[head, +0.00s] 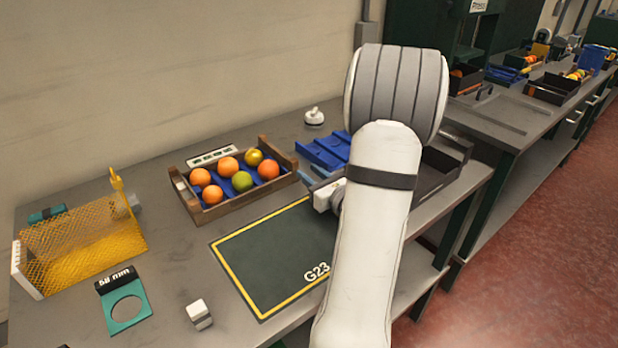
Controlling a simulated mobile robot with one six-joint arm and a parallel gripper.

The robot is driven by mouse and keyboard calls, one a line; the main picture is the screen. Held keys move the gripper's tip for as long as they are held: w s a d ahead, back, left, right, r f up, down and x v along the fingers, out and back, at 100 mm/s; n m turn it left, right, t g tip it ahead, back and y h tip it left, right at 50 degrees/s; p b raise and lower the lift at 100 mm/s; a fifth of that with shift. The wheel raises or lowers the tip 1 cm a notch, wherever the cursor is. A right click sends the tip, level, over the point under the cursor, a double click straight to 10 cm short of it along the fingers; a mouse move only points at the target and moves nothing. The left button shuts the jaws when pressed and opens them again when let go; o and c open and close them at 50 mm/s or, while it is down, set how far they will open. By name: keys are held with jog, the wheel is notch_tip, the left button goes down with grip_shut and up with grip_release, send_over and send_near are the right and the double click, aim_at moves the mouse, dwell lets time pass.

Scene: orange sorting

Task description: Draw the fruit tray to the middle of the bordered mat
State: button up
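The fruit tray (213,213) is a wooden-sided crate with a blue liner in the head view. It holds several round fruits, mostly orange, with one green and one yellowish. It stands on the grey table behind the bordered mat (270,262), apart from the mat's middle. The mat is dark green with a yellow border and the mark G23; my arm hides its right part. My gripper (325,194) shows only in part at the left of my arm, to the right of the tray and apart from it. Its fingers are mostly hidden, so I cannot tell whether it is open.
A yellow mesh holder (82,245) stands at the left. A teal plate with a round hole (127,312) and a small white block (199,314) lie near the front. Blue trays (325,152) and a dark box (440,170) lie behind my arm. A white knobbed object (314,117) stands at the back.

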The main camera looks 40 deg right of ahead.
aim_at(296, 163)
jog(key=shift+w+p, duration=0.5)
jog(key=shift+w, duration=3.45)
grip_shut()
